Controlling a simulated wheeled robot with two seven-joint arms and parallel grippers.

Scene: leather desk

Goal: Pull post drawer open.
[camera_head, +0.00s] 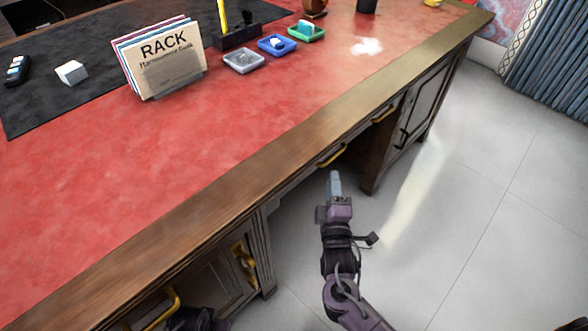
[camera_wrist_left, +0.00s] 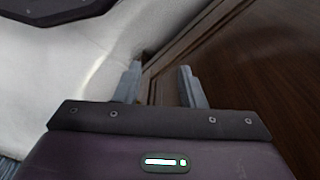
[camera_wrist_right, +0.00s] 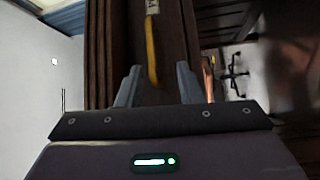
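The desk's drawer fronts carry yellow handles. One handle (camera_head: 332,155) is on the middle front, below the desk edge, and another (camera_head: 383,113) is farther right. My right gripper (camera_head: 335,182) is in front of the middle handle. In the right wrist view, a yellow handle (camera_wrist_right: 152,52) lies ahead between the open fingers (camera_wrist_right: 157,88), with no visible contact. A small label (camera_wrist_right: 152,7) beside it is too small to read, so I cannot tell which drawer is post. My left gripper (camera_wrist_left: 160,85) is open and empty beside dark wood; its arm shows at the head view's lower left.
A left handle (camera_head: 160,308) and a cabinet handle (camera_head: 243,265) are near my left arm. The red desktop (camera_head: 120,190) holds a card rack (camera_head: 160,60), small trays (camera_head: 243,61) and a white block (camera_head: 71,72). The floor (camera_head: 480,230) at right is clear.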

